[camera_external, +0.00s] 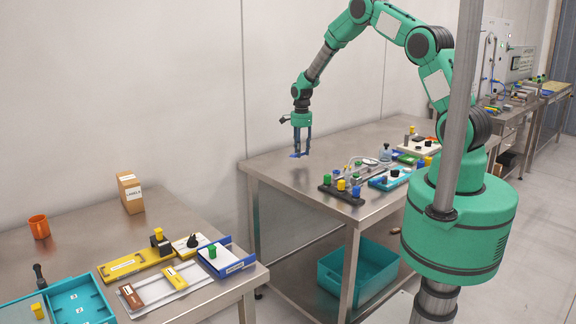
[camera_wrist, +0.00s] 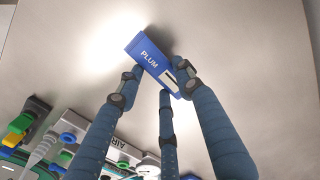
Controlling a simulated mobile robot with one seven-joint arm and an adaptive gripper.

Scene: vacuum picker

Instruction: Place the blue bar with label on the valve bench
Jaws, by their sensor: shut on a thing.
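The blue bar (camera_wrist: 150,58) carries a white "PLUM" label and a small black-and-white patch near one end. My gripper (camera_wrist: 162,78) has its dark blue fingers shut on it in the wrist view. In the external view my gripper (camera_external: 301,146) points down, with the blue bar (camera_external: 298,156) at its fingertips. The bar shows against the bare left back part of the middle metal bench (camera_external: 275,165), which carries valve-like fittings. I cannot tell whether the bar touches the bench top.
A black block with green, yellow and blue knobs (camera_external: 341,190) and other fittings stand on the bench to the right. The wrist view shows a part marked "AIR" (camera_wrist: 117,143). A teal crate (camera_external: 357,275) is underneath. The left table (camera_external: 75,225) holds trays, a box and an orange cup.

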